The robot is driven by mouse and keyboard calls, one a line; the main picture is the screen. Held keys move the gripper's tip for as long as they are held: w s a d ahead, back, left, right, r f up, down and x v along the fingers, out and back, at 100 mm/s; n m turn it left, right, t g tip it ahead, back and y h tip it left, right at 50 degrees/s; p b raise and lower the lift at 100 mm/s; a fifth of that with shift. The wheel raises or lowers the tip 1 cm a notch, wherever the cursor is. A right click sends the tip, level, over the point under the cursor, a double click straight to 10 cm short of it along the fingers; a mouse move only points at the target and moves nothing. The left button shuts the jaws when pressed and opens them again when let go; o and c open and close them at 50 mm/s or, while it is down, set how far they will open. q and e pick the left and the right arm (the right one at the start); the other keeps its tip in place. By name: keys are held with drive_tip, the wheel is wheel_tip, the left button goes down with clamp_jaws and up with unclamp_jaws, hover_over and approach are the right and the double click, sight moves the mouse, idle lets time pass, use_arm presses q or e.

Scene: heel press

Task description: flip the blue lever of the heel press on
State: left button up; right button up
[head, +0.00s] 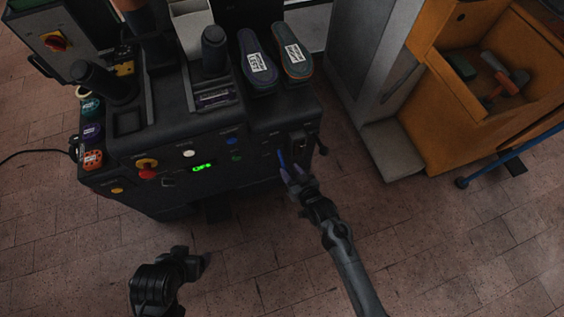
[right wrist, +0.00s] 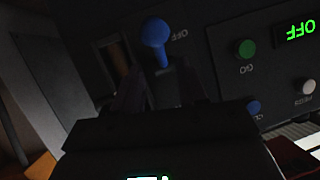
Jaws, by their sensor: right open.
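The heel press (head: 225,170) is a dark machine in the head view, with a green OFF display (head: 202,168) on its front. Its blue lever (head: 280,157) is at the right of the front panel. In the right wrist view the lever's round-ended blue handle (right wrist: 156,34) stands beside an upside-down OFF label. My right gripper (head: 290,174) is open at the lever. In the right wrist view its dark fingers (right wrist: 160,88) lie either side of the lever's line; contact cannot be told. My left gripper (head: 198,263) hangs low in front of the press, its fingers unclear.
The panel carries a green button (right wrist: 245,49), a white button (right wrist: 306,87), a blue button (right wrist: 254,107) and a red knob (head: 147,173). Two shoe soles (head: 259,62) lie on top. An orange cabinet (head: 450,120) stands right. The front floor is clear.

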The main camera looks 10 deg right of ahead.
sight(283, 162)
drive_tip(key=b+x, duration=0.3)
drive_tip(key=x, duration=0.4)
drive_tip(key=shift+w+f+b, duration=0.1)
drive_tip(key=shift+w+b, duration=0.1)
drive_tip(key=shift+b, duration=0.15)
clamp_jaws()
